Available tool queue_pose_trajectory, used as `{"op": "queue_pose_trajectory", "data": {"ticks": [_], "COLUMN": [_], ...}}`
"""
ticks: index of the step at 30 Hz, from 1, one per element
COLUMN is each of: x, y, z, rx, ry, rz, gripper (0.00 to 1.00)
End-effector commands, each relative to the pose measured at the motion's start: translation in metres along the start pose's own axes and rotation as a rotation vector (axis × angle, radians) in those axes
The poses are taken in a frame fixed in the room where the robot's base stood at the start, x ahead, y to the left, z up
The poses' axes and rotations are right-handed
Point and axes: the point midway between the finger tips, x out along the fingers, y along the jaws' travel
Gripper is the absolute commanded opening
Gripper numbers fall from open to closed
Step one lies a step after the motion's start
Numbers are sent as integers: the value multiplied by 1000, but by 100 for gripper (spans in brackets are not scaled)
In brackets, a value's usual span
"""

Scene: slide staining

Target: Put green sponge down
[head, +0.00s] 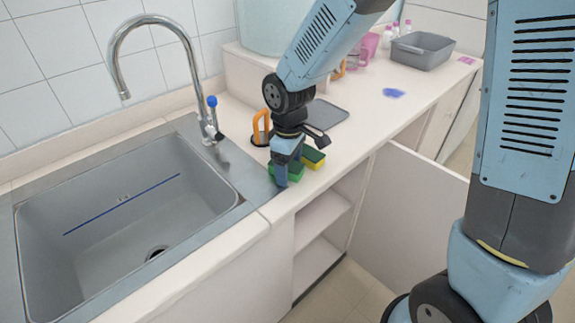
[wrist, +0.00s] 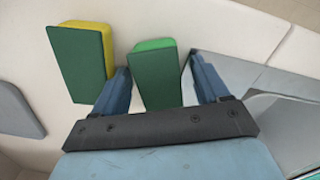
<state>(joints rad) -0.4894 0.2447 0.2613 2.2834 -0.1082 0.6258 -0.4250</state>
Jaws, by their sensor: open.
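The green sponge (head: 294,172) lies on the counter beside the sink's right edge, under my gripper (head: 284,170). In the wrist view the green sponge (wrist: 153,78) sits between the two fingers of my gripper (wrist: 163,82), with a gap on each side. My gripper is open. A second sponge, yellow with a green face (head: 313,158), lies just behind and to the right of the green one. It also shows in the wrist view (wrist: 82,62), left of the left finger. The head view partly hides the green sponge behind a finger.
The grey sink (head: 120,225) with a tall faucet (head: 190,60) is at left. An orange-handled item (head: 260,125) and a grey mat (head: 327,114) lie behind my gripper. A grey tub (head: 422,52) stands far right. A blue stain (head: 393,93) marks otherwise clear counter.

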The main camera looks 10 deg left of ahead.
Motion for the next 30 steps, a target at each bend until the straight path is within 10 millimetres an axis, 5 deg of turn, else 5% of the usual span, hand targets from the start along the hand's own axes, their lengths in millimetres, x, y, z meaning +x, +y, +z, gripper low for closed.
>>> {"op": "queue_pose_trajectory", "data": {"ticks": [11, 30], "x": [-13, -119], "y": [0, 0], "z": [0, 0], "rx": [0, 1], "ry": [2, 1], "rz": [2, 1], "gripper": [76, 76]}}
